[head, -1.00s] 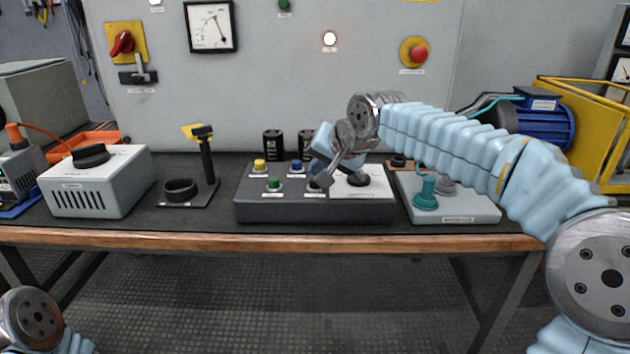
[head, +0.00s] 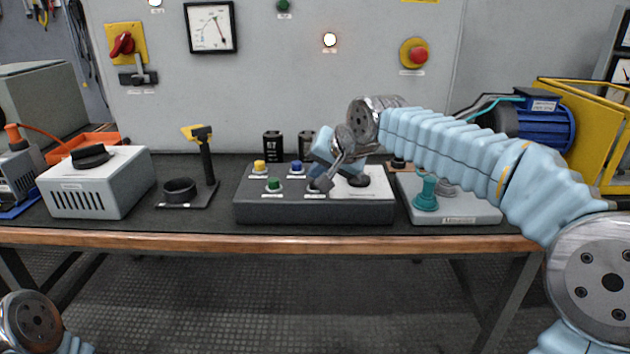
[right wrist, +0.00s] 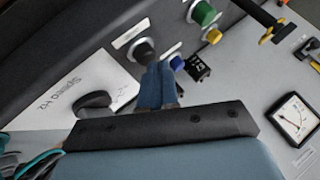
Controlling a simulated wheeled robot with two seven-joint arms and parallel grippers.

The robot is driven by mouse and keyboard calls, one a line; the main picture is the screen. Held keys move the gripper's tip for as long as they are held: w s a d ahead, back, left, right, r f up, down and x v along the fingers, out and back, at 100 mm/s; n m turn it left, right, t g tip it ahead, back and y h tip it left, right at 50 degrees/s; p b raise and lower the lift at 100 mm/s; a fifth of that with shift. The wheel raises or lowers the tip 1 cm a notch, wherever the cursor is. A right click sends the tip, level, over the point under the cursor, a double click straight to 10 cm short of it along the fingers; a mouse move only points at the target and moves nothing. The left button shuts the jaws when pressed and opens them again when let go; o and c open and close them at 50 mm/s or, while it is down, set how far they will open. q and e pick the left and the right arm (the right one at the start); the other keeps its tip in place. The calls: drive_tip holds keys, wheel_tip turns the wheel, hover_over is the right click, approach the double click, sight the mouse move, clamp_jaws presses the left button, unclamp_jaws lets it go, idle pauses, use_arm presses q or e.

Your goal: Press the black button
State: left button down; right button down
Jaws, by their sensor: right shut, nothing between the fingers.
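The black button (right wrist: 145,50) shows in the right wrist view as a dark round cap on the grey control box (head: 315,212). My left gripper is out of view.
Yellow (head: 259,167), blue (head: 297,167) and green (head: 273,185) buttons sit close by on the same box. A black speed knob (right wrist: 94,100) is on its white plate. Black capacitors (head: 272,144) stand behind. A teal-handled device (head: 426,193) stands to the right.

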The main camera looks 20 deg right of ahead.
drive_tip(key=shift+f+b, duration=0.45)
drive_tip(key=shift+f, duration=0.1)
idle(0.6)
drive_tip(key=shift+r+p, duration=1.2)
drive_tip(key=shift+r, duration=0.15)
drive_tip(key=shift+r, duration=0.15)
wheel_tip(320, 180, up, 5)
drive_tip(key=p, duration=0.4)
